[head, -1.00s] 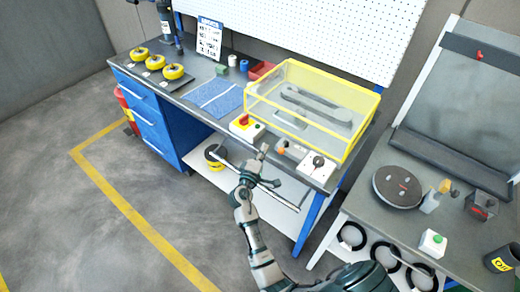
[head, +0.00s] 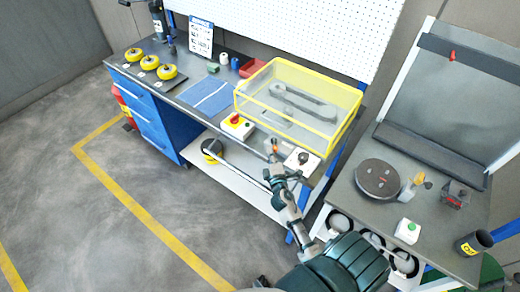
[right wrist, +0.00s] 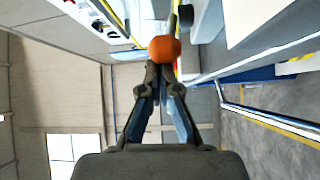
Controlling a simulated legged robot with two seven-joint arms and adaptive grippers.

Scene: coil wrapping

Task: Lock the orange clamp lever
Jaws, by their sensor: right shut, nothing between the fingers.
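The orange clamp lever shows its round orange knob (right wrist: 165,49) in the right wrist view, just beyond my fingertips. In the head view the lever (head: 275,147) is a small orange spot at the front edge of the workbench, partly hidden by my gripper. My right gripper (head: 273,157) reaches up to it from the front. In the right wrist view its fingers (right wrist: 158,71) are together and empty, with the tips right at the knob's near side. I cannot tell whether they touch. My left gripper is not in view.
A white box with a black knob (head: 302,159) sits just right of the lever. A box with a red knob (head: 236,121) sits to the left. A yellow-framed clear cover (head: 335,125) stands behind. A second table (head: 345,195) is at the right. The floor in front is clear.

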